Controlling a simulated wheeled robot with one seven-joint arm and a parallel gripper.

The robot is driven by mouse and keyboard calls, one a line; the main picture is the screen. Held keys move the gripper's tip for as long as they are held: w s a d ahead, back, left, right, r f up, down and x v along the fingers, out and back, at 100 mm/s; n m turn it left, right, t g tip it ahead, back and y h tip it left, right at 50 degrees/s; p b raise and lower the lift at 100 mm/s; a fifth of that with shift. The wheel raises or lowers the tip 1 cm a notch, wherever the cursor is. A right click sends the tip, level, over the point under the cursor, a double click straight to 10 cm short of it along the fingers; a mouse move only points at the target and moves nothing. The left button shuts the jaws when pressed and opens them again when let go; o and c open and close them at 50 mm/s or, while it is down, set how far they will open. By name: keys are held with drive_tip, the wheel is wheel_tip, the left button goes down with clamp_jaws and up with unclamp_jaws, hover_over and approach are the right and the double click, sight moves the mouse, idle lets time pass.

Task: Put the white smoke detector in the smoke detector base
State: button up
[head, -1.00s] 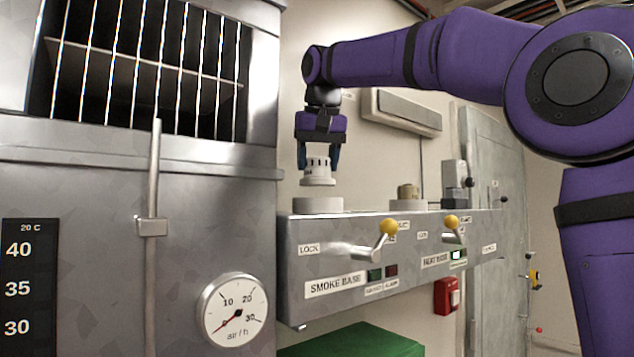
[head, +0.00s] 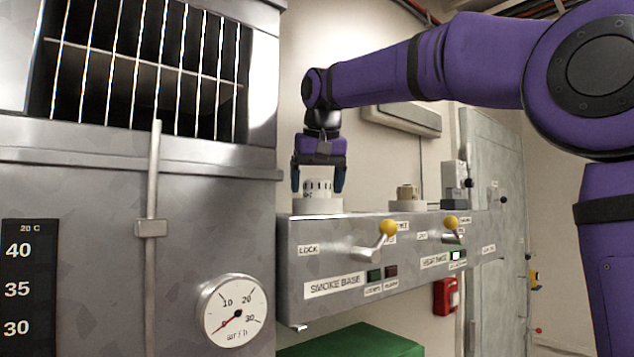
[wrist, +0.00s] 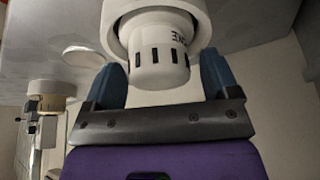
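The white smoke detector (head: 318,188) stands upright in the round white smoke detector base (head: 318,206), on the left end of the grey metal box top. In the wrist view the detector (wrist: 158,62) sits inside the wide white ring of the base (wrist: 203,12). My gripper (head: 318,184) points down over it, with blue fingers spread on either side. In the wrist view my gripper (wrist: 160,80) is open, with gaps between both fingers and the detector. Whether the detector is fully seated cannot be told.
The smoke base's yellow-knobbed lever (head: 388,227) on the box front points up right, away from the LOCK label (head: 308,250). Its two indicators (head: 382,273) look dark. A second lever (head: 450,223) and the heat base with a tan detector (head: 407,193) are to the right.

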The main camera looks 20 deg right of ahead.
drive_tip(key=v, duration=1.2)
drive_tip(key=shift+r, duration=0.2)
drive_tip(key=shift+f, duration=0.1)
drive_tip(key=s+d+f, duration=0.2)
drive_tip(key=s+f, duration=0.6)
drive_tip(key=f, duration=0.4)
drive_tip(key=s+d+f+n, duration=0.1)
drive_tip(key=s+d+f, duration=0.2)
drive_tip(key=s+f, duration=0.5)
drive_tip(key=s+d+f, duration=0.2)
drive_tip(key=s+f, duration=0.6)
drive_tip(key=f, duration=1)
drive_tip(key=shift+s+d+n+t+y, duration=0.15)
drive_tip(key=shift+s+n+t+y, duration=0.15)
drive_tip(key=shift+s+t, duration=0.1)
drive_tip(key=shift+c, duration=0.2)
